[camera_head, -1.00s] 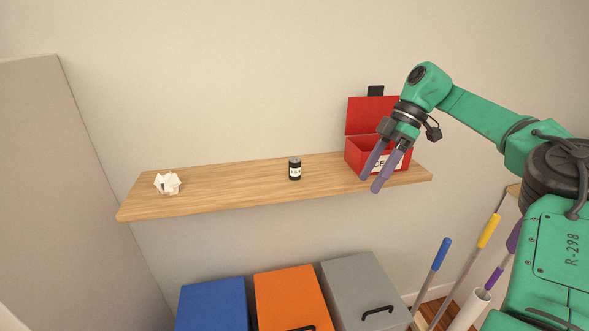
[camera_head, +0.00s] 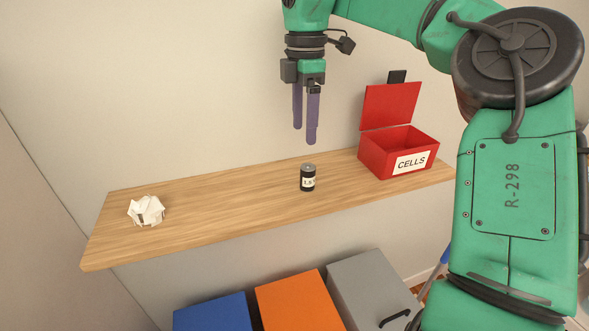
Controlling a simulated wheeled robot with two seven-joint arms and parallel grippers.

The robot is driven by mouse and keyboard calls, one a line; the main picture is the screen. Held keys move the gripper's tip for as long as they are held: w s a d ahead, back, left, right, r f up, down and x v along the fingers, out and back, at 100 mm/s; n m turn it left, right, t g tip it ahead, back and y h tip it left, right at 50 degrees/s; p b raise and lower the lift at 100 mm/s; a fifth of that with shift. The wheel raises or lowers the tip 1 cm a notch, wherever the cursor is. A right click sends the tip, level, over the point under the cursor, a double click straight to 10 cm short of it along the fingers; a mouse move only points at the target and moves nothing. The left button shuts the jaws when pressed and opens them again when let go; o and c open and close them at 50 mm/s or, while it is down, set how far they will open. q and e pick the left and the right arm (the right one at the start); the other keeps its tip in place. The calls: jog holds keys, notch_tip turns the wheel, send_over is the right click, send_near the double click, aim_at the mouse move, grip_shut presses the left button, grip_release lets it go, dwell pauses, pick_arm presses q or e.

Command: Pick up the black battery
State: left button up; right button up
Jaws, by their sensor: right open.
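The black battery (camera_head: 307,179) stands upright on the wooden shelf (camera_head: 225,195), near its middle, with a grey top and a pale label band. My right gripper (camera_head: 304,135) points straight down above the battery, with its two purple fingers apart and nothing between them. A clear gap shows between the fingertips and the battery's top. The fingers do not touch the battery. My left gripper is not in the picture.
A red open box labelled CELLS (camera_head: 410,163) stands on the shelf to the right of the battery. A crumpled white paper (camera_head: 147,211) lies at the left. Blue (camera_head: 212,313), orange (camera_head: 300,302) and grey (camera_head: 370,285) bins stand below.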

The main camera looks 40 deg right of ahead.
aim_at(308, 165)
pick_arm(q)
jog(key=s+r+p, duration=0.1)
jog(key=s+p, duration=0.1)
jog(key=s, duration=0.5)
pick_arm(e)
jog(key=f+p, duration=0.1)
jog(key=f, duration=0.2)
jog(key=s+f+p, duration=0.1)
jog(key=f, duration=0.3)
jog(key=f+p, duration=0.1)
jog(key=f, duration=0.2)
jog(key=shift+s+a+f, duration=0.1)
jog(key=shift+s+f, duration=0.05)
jog(key=shift+f, duration=0.25)
jog(key=shift+s+f, duration=0.15)
jog(key=shift+f, duration=0.2)
jog(key=shift+s, duration=0.3)
jog(key=c, duration=0.5)
jog(key=shift+w, duration=0.1)
jog(key=c, duration=0.5)
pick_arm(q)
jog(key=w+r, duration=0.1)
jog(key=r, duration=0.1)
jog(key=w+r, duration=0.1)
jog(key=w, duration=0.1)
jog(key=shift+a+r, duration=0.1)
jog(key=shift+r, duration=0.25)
pick_arm(e)
grip_shut()
